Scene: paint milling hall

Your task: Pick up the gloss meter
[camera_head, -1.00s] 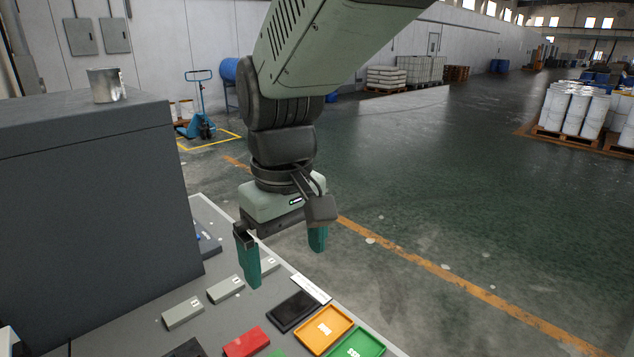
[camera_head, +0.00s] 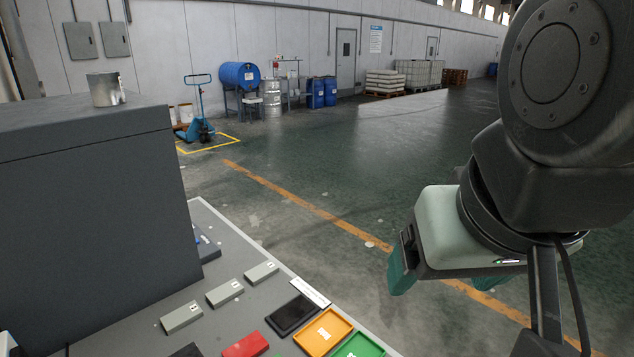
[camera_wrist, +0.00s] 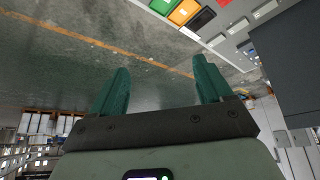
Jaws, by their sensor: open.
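Three small grey blocks with labels lie in a row on the grey table: the near one (camera_head: 181,317), the middle one (camera_head: 224,293) and the far one (camera_head: 261,273). A red block (camera_head: 245,346) lies nearer the front. I cannot tell which thing is the gloss meter. My gripper (camera_head: 445,280) is open and empty, off to the right of the table above the floor. In the wrist view, its two green fingers (camera_wrist: 161,64) stand wide apart with only floor between them; the table is at the top right.
A black tray (camera_head: 292,315), an orange tray (camera_head: 323,332) and a green tray (camera_head: 360,347) lie along the table's right edge. A tall dark cabinet (camera_head: 90,230) stands at left with a metal can (camera_head: 105,90) on top. A blue-grey item (camera_head: 207,245) is beside it. The floor at right is open.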

